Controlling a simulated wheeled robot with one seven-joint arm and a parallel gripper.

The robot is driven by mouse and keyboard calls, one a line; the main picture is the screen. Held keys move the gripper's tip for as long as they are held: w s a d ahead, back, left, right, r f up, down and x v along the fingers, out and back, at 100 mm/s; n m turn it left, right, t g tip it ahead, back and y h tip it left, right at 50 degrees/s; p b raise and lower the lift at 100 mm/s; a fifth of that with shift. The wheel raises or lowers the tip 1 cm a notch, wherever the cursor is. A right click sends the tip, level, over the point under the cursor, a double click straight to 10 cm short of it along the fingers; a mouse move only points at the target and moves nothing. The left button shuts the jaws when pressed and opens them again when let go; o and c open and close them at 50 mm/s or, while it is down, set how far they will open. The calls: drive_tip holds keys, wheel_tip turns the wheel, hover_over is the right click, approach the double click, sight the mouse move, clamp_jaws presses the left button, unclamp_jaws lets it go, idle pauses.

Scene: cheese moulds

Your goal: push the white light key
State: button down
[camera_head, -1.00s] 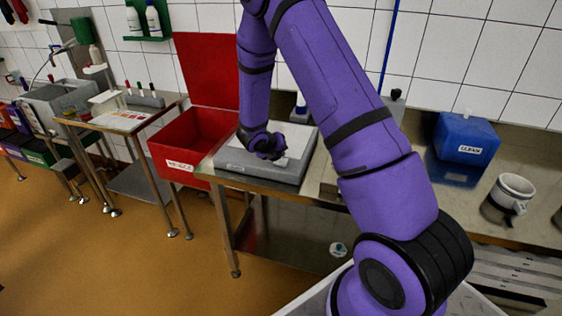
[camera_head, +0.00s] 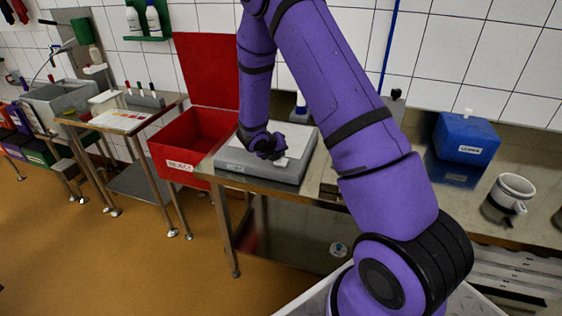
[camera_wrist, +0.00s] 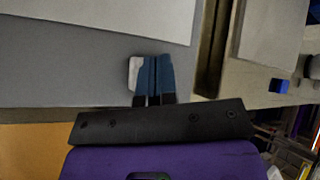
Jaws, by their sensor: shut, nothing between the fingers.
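The light key shows in the wrist view as a small pale block (camera_wrist: 134,73) on the grey body of a flat box, just left of my fingertips. In the head view it is a small white spot (camera_head: 282,161) at the box's front edge. The grey box (camera_head: 262,172) with a white top panel (camera_head: 300,140) stands on the steel table. My gripper (camera_wrist: 155,60) has its blue fingers shut together, empty, over the grey front strip. The fingers partly cover the key's right side. I cannot tell whether they touch it.
An open red bin (camera_head: 180,160) stands left of the table. A blue box (camera_head: 465,138) and a white mug (camera_head: 512,190) stand on the counter at right. A side table (camera_head: 125,120) is further left. The orange floor (camera_head: 110,260) in front is clear.

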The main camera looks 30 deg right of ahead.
drive_tip(key=shift+f, duration=0.2)
idle(0.5)
drive_tip(key=shift+f, duration=0.25)
drive_tip(key=shift+f, duration=0.3)
idle(0.6)
drive_tip(key=shift+r, duration=0.8)
drive_tip(key=shift+r, duration=3)
